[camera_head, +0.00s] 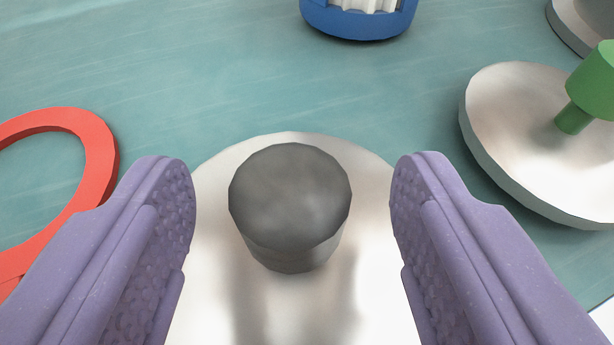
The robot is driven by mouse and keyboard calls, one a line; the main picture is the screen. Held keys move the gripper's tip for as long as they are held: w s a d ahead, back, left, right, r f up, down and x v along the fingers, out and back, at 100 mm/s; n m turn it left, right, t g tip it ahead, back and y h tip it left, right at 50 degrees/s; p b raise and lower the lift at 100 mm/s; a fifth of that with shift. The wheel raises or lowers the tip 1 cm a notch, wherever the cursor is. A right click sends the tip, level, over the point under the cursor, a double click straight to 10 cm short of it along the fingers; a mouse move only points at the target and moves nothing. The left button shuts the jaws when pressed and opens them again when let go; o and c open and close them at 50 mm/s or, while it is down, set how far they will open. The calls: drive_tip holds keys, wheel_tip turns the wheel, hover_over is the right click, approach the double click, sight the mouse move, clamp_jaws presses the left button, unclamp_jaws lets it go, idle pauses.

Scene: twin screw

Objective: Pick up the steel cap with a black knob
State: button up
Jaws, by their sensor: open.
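The steel cap (215,260) lies in the lower middle of the view, a shiny round disc with a black knob (290,200) standing up from it. My gripper (293,195) shows as two purple padded fingers, open, one on each side of the knob. There is a gap between the knob and each finger, and neither touches it. The near part of the cap runs out of the bottom of the view, and the fingers hide parts of its sides.
A second steel cap (510,100) with a green knob (598,85) lies at the right. A red ring (100,155) lies at the left. A blue object with a white ribbed part (358,22) is at the top. The teal surface (200,70) is clear at the upper left.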

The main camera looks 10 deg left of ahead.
sight(288, 186)
drive_tip(key=shift+x, duration=1)
clamp_jaws()
drive_tip(key=shift+r, duration=0.1)
drive_tip(key=shift+r, duration=0.1)
wheel_tip(288, 186, up, 3)
drive_tip(key=p, duration=0.2)
drive_tip(key=shift+r+p, duration=0.15)
drive_tip(key=shift+p, duration=0.15)
drive_tip(key=shift+s+d+r, duration=0.15)
drive_tip(key=shift+s+r, duration=0.05)
drive_tip(key=shift+s, duration=0.05)
drive_tip(key=s+d+b, duration=0.9)
drive_tip(key=s+d, duration=0.1)
drive_tip(key=s, duration=0.1)
drive_tip(key=shift+s+r+b, duration=0.3)
drive_tip(key=shift+s+r, duration=0.1)
drive_tip(key=shift+r, duration=0.1)
